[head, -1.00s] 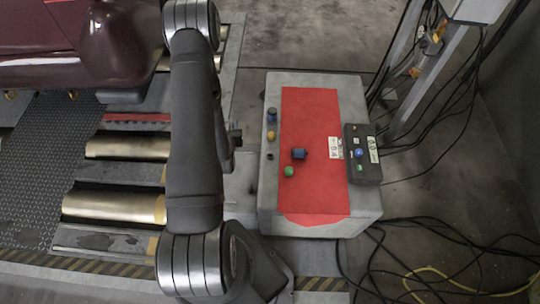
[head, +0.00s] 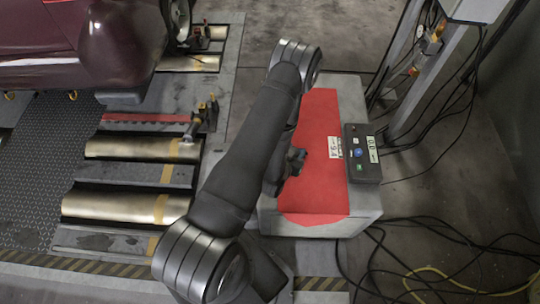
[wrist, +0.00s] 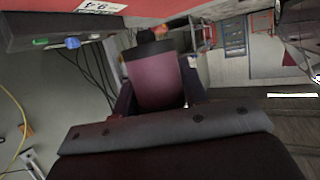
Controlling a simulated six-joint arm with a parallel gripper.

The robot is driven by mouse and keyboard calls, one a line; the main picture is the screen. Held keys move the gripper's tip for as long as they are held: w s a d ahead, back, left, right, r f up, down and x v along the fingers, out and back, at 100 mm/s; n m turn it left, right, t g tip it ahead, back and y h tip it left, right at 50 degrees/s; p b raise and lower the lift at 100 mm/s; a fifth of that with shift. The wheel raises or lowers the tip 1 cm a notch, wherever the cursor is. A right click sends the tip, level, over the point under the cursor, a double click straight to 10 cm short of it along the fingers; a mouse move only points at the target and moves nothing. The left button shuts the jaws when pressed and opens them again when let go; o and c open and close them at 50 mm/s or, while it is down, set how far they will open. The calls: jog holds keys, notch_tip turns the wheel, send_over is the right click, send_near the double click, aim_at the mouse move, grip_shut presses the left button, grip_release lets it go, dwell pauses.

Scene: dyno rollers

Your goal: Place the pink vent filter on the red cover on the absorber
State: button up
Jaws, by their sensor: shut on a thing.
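The red cover (head: 318,190) lies over the top of the grey absorber (head: 350,215) in the head view. A sliver of the cover (wrist: 160,8) shows at the top of the wrist view. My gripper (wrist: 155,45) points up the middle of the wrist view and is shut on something.
A black control box (head: 361,152) with buttons stands on the absorber's right side; it also shows in the wrist view (wrist: 45,30). Rollers (head: 130,205) and a maroon car (head: 80,50) are to the left. Cables (head: 430,240) lie on the right floor. The cover's front part is bare.

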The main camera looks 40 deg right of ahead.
jog(key=w+f, duration=0.2)
jog(key=w, duration=0.2)
jog(key=w+f, duration=0.2)
jog(key=w, duration=0.1)
jog(key=w+f, duration=0.3)
jog(key=w, duration=0.1)
jog(key=shift+w+a, duration=0.35)
jog(key=shift+a, duration=0.05)
jog(key=shift+f, duration=1.8)
jog(key=o, duration=1)
jog(key=shift+a+f, duration=0.15)
jog(key=shift+a, duration=0.05)
jog(key=v, duration=1.5)
jog(key=shift+a+r, duration=0.15)
jog(key=shift+r, duration=0.4)
jog(key=shift+o, duration=0.4)
jog(key=shift+s+a+r, duration=0.3)
jog(key=shift+s+a, duration=0.05)
jog(key=shift+a, duration=0.25)
